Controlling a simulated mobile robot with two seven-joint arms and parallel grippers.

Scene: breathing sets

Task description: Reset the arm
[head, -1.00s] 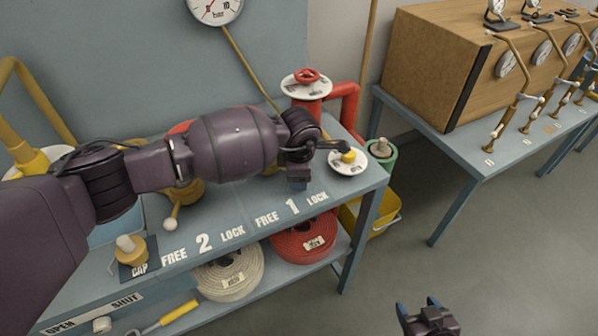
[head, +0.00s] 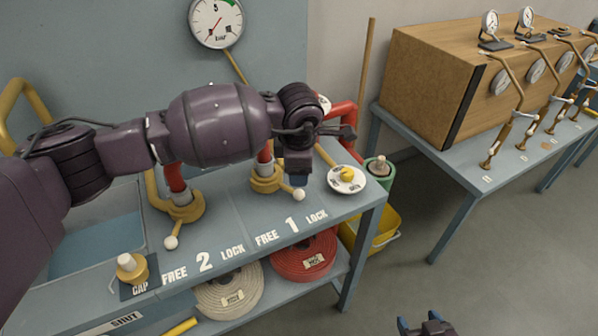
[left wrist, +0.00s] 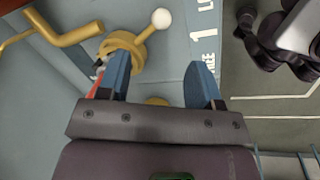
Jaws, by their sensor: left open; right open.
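My left arm crosses the blue-grey bench (head: 225,215) from the left in the head view. Its gripper (head: 298,180) points down above the bench near the lever marked 1 and the white dial. In the left wrist view the left gripper (left wrist: 160,85) is open, with nothing between its blue fingers. A brass collar with a white-tipped lever (left wrist: 140,33) lies beyond the left finger; the lever also shows in the head view (head: 299,194). My right gripper (head: 427,325) is at the bottom edge of the head view, over the floor, open and partly cut off.
A white dial (head: 347,179) with a yellow knob sits at the bench's right corner. Another white-tipped lever (head: 171,242) and a yellow cap (head: 130,266) stand at left. Hoses (head: 305,255) lie below. A second table (head: 465,165) holds a wooden box.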

